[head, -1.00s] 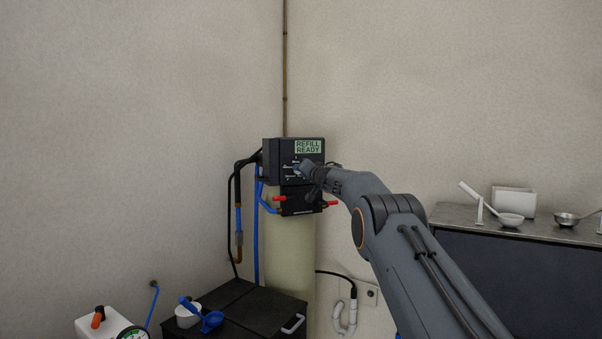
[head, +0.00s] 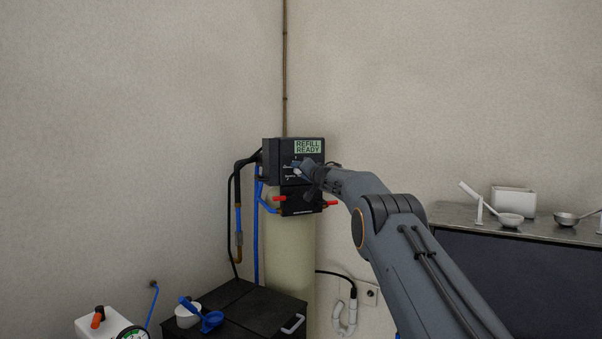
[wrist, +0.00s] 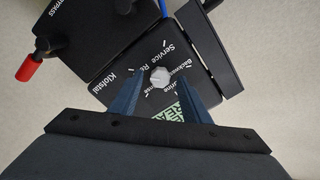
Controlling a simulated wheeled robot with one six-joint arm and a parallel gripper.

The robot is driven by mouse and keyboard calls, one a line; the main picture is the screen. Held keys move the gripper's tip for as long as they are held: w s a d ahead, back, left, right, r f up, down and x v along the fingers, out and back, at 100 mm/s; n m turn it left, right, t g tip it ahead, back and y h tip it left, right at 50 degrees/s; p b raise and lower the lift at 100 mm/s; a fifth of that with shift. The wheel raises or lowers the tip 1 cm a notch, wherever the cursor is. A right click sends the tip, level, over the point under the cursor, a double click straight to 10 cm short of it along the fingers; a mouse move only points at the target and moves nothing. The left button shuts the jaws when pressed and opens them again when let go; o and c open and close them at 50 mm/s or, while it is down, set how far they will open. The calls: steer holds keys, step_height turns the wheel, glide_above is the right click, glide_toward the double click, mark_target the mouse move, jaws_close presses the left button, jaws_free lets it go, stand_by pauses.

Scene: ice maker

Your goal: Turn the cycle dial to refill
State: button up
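The black control head (head: 270,160) sits on top of a pale tank in the corner, with a green screen (head: 308,147) reading "REFILL READY". In the wrist view, the light grey cycle dial (wrist: 160,77) sits among printed position labels such as "Service" and "Backwash". My gripper (wrist: 158,88) has its two blue fingers apart, one to each side of the dial in the picture. I see no clear contact with the dial. In the head view my gripper (head: 303,169) is at the control head's front and hides part of the dial face.
Below the control head is a valve block with red handles (head: 331,203). Black and blue hoses (head: 238,210) hang at its left. A black bin (head: 255,300) with a white cup and blue scoop stands below. A steel-topped counter (head: 450,213) is at right.

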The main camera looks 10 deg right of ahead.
steer(key=shift+s, duration=0.15)
steer(key=b+v, duration=0.5)
steer(key=v, duration=0.2)
steer(key=shift+s, duration=0.25)
stand_by(0.3)
steer(key=shift+d, duration=0.15)
steer(key=shift+f, duration=0.1)
steer(key=s+d+f+n+g+h+b, duration=0.1)
steer(key=s+d+f+g+h+b, duration=0.2)
steer(key=s+f, duration=1)
steer(key=s+d+f+n+g+h+b, duration=0.1)
steer(key=s+d+f+g+h, duration=0.3)
steer(key=s+f, duration=0.85)
steer(key=s+a+f+n+g, duration=0.1)
steer(key=s+f+g, duration=0.2)
steer(key=s+f, duration=0.3)
steer(key=s+a+f+n+g+y+b, duration=0.1)
steer(key=s+f+g, duration=0.2)
steer(key=s, duration=1.4)
steer(key=s+a+f+n+g+b, duration=0.1)
steer(key=s+f+g, duration=0.1)
steer(key=s+f, duration=0.8)
steer(key=shift+s+a+n+g+y, duration=0.15)
steer(key=shift+s+n+g+y, duration=0.25)
steer(key=shift+s, duration=0.85)
